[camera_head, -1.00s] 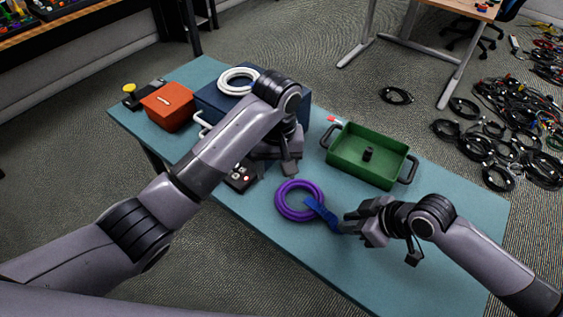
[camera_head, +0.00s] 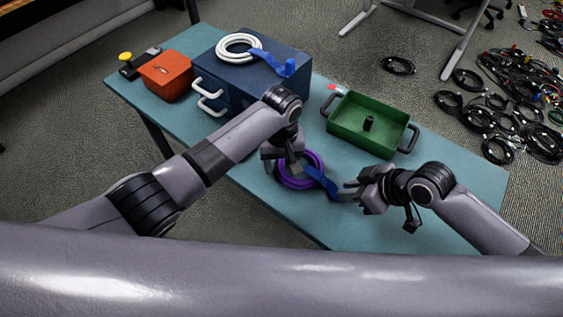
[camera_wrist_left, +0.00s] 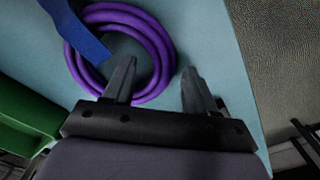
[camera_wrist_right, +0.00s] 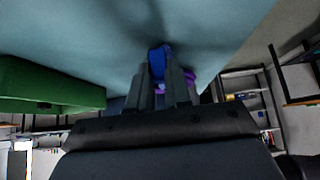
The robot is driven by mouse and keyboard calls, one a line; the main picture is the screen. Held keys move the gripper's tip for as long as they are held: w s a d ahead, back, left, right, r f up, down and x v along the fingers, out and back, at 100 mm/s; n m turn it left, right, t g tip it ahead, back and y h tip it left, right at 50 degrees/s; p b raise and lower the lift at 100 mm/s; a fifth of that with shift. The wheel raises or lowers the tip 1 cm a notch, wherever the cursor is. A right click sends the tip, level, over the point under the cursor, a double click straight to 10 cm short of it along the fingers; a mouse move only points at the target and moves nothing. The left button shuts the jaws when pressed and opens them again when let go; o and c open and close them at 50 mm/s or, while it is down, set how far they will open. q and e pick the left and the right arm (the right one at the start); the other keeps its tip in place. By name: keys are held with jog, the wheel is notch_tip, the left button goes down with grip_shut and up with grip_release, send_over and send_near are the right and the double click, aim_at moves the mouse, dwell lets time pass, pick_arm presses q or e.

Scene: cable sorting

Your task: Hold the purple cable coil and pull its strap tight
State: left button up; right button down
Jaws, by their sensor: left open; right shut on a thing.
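The purple cable coil (camera_head: 318,160) lies on the teal table, and it also shows in the left wrist view (camera_wrist_left: 160,50). A blue strap (camera_head: 322,181) runs from the coil toward my right gripper; it shows in the left wrist view (camera_wrist_left: 75,32). My left gripper (camera_wrist_left: 158,85) is open over the coil's edge, with one finger over the ring and the other outside it. In the head view my left gripper (camera_head: 283,165) partly hides the coil's left side. My right gripper (camera_head: 350,190) is shut on the strap's end, seen between its fingers in the right wrist view (camera_wrist_right: 158,65).
A green tray (camera_head: 345,140) with handles stands behind the coil. A dark blue box (camera_head: 290,65) carries a white coil (camera_head: 222,48) with a blue strap. An orange box (camera_head: 165,76) stands at the far left. The table front is clear.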

pick_arm(q)
jog(key=shift+f, duration=0.2)
grip_shut()
jog(key=shift+a, duration=0.1)
pick_arm(e)
jog(key=shift+s+d+f, duration=0.1)
jog(key=shift+s+d, duration=0.45)
jog(key=shift+d, duration=0.25)
jog(key=shift+s+d, duration=0.5)
jog(key=shift+d, duration=0.3)
jog(key=c, duration=1)
grip_release()
jog(key=shift+a+r, duration=0.1)
jog(key=shift+r, duration=0.1)
notch_tip(320, 180, up, 8)
